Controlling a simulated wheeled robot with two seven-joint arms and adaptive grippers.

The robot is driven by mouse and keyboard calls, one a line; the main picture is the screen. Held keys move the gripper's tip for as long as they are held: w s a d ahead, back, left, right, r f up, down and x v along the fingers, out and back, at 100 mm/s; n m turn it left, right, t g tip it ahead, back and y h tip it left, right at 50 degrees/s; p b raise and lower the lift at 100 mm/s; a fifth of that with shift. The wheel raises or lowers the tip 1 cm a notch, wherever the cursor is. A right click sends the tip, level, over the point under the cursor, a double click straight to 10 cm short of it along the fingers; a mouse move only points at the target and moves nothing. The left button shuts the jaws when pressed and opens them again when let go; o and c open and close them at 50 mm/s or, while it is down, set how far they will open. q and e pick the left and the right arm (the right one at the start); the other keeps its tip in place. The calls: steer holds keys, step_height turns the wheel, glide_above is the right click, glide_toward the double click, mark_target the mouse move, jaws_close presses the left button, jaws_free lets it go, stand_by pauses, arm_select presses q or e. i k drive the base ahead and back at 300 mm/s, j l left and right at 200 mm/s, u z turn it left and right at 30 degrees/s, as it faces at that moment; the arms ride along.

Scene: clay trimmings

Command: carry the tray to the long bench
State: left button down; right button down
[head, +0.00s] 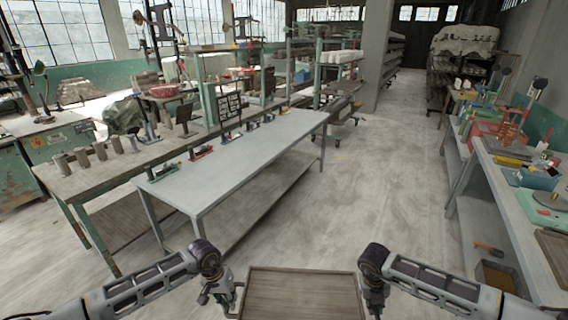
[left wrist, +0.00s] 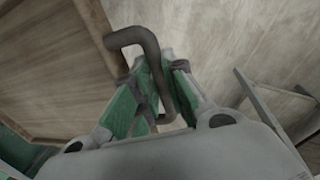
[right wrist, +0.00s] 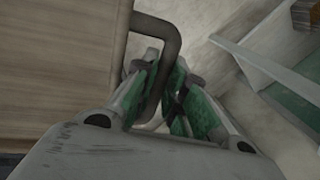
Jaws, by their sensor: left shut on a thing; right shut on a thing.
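The wooden tray (head: 302,296) is at the bottom middle of the head view, held between my two grippers, with its near part cut off. It looks empty where it shows. My left gripper (head: 226,298) is shut on the tray's left handle, a dark bent bar (left wrist: 150,62). My right gripper (head: 374,298) is shut on the right handle (right wrist: 168,62). The tray also shows in the left wrist view (left wrist: 50,75) and the right wrist view (right wrist: 55,75). A long grey bench (head: 255,147) stands ahead and left, its top mostly bare.
A wooden worktable (head: 110,170) with several grey cylinders stands behind the grey bench. A cluttered bench (head: 500,190) runs along the right, with a red crate (head: 497,132) and a blue bin (head: 536,178). Open floor (head: 370,190) lies between the benches.

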mark_target(228, 167)
steer(key=i, duration=3.5)
